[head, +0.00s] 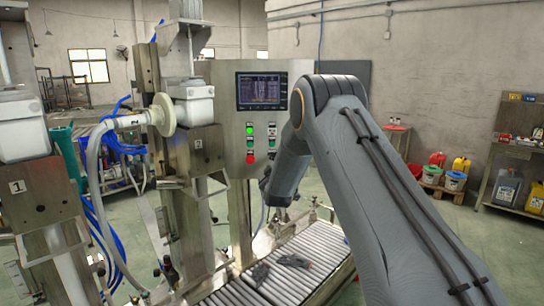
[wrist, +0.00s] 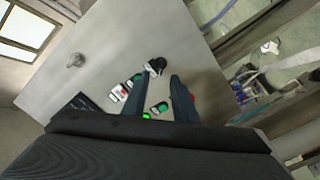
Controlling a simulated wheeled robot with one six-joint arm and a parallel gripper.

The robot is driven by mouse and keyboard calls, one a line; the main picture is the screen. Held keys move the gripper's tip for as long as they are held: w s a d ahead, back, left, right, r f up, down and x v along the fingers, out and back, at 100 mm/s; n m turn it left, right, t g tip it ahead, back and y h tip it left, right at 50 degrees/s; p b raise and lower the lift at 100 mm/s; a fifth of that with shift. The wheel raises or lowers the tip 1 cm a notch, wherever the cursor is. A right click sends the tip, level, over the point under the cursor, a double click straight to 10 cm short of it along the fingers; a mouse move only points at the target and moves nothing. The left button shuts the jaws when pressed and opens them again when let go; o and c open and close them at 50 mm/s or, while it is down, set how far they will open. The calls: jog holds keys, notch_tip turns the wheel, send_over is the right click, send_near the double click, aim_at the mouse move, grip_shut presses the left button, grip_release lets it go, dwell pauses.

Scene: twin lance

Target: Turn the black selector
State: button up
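The black selector (wrist: 157,64) is a small dark knob with a pale edge on the grey steel control panel (wrist: 125,60) in the wrist view. My gripper (wrist: 163,73) is open, its two dark fingers reaching toward the panel with a gap between them. The selector shows at the tips, closer to the left finger; whether they touch cannot be told. In the head view, the panel (head: 222,82) stands left of my arm, and my arm's end is low in front of it, with the fingers not clearly visible.
Green, white-and-red and red buttons sit beside the selector, including a lit green one (head: 250,130). A screen (head: 262,91) is above them. A roller conveyor (head: 290,262) runs below. Filling machinery with hoses (head: 110,140) stands at the left.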

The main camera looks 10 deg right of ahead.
aim_at(272, 159)
jog(key=shift+w+d+p, duration=0.25)
jog(key=shift+w+p, duration=0.35)
jog(key=shift+w, duration=1.25)
jog(key=shift+w+d+p, duration=0.2)
jog(key=shift+w+p, duration=0.35)
jog(key=shift+w, duration=1.25)
grip_shut()
